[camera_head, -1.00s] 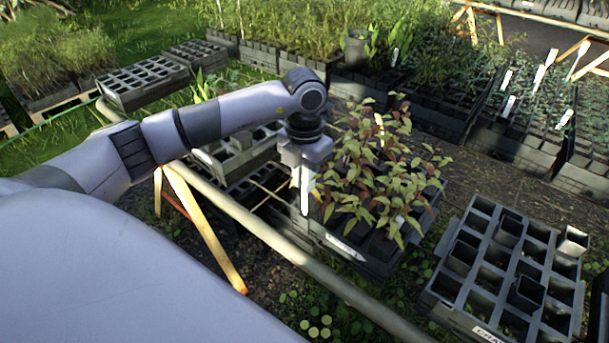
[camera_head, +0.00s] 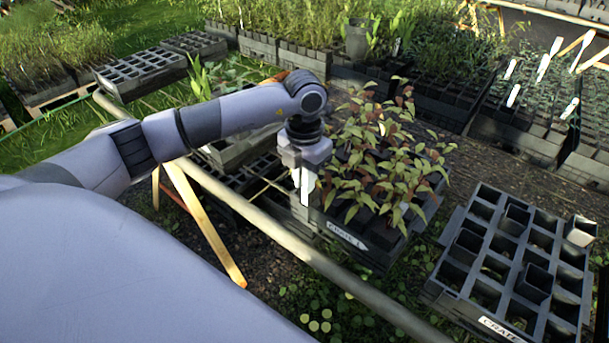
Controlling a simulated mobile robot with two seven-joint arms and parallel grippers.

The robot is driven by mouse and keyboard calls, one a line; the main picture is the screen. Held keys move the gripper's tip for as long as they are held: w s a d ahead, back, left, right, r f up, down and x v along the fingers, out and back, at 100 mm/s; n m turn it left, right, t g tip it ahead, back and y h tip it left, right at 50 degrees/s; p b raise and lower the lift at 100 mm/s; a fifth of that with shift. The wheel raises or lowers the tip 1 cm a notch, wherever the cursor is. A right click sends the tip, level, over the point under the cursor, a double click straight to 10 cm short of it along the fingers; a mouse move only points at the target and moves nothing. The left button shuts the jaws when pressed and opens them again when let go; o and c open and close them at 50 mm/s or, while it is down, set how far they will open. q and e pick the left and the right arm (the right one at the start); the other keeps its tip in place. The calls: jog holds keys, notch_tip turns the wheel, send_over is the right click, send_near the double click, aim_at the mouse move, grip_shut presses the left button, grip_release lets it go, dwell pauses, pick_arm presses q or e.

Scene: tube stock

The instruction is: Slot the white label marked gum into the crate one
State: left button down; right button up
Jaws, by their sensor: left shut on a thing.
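My left gripper (camera_head: 304,172) points down and is shut on a white label (camera_head: 305,190). No writing on the label can be made out. The label hangs upright at the left corner of a dark crate (camera_head: 372,258) full of reddish-green seedlings. The crate's front tag (camera_head: 347,235) reads "CRATE 1". Whether the label's lower end touches the crate or is in a cell cannot be told. My right gripper is not in view.
A mostly empty celled crate (camera_head: 450,294) stands at the right, its tag (camera_head: 500,328) partly cut off. A rail (camera_head: 290,240) runs in front of the seedling crate. More plant trays (camera_head: 530,135) with white labels stand behind.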

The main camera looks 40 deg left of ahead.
pick_arm(q)
jog(key=shift+f, duration=0.4)
jog(key=shift+f+b, duration=0.25)
jog(key=shift+b, duration=0.15)
jog(key=c, duration=1.1)
grip_release()
jog(key=shift+o, duration=0.2)
jog(key=shift+r, duration=0.1)
notch_tip(320, 180, up, 7)
